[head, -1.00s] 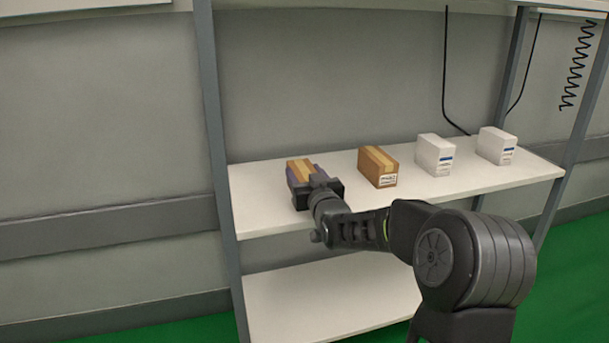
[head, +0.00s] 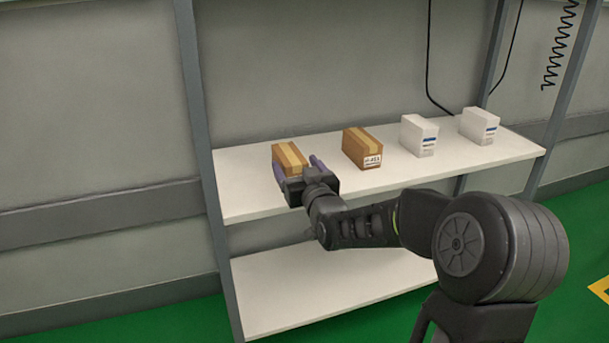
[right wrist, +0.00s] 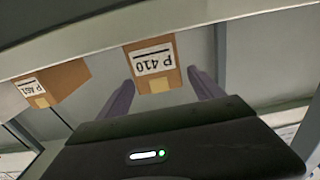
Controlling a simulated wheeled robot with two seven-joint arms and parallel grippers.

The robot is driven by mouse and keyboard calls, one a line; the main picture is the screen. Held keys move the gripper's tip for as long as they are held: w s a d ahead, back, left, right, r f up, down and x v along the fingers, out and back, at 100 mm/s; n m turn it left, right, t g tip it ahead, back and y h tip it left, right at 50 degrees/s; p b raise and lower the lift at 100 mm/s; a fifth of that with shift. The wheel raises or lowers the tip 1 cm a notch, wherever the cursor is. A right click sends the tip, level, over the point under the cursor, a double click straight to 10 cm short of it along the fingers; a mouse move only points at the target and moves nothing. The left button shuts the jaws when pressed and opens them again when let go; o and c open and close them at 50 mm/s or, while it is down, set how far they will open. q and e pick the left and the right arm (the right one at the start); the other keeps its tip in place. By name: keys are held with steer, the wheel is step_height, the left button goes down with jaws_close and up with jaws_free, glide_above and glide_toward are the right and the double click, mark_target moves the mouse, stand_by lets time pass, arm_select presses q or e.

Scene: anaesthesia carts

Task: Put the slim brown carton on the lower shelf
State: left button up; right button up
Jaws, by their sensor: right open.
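A brown carton with a lighter tape strip (head: 289,153) stands on the upper shelf board at its left end. I cannot tell surely which is the slim one. My right gripper (head: 296,163) is open and empty at the front of the left carton, with its purple fingers toward the carton's two sides. The lower shelf (head: 320,285) is bare where it shows. My left gripper is out of view.
Two white cartons stand further right on the upper shelf (head: 240,207), one nearer (head: 418,136) and one at the far right (head: 478,126). A grey upright post (head: 203,150) bounds the shelf at the left. Black cables hang behind.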

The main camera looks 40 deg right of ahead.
steer(key=v, duration=0.6)
steer(key=shift+s+p, duration=0.1)
steer(key=shift+p, duration=0.3)
steer(key=shift+a, duration=0.1)
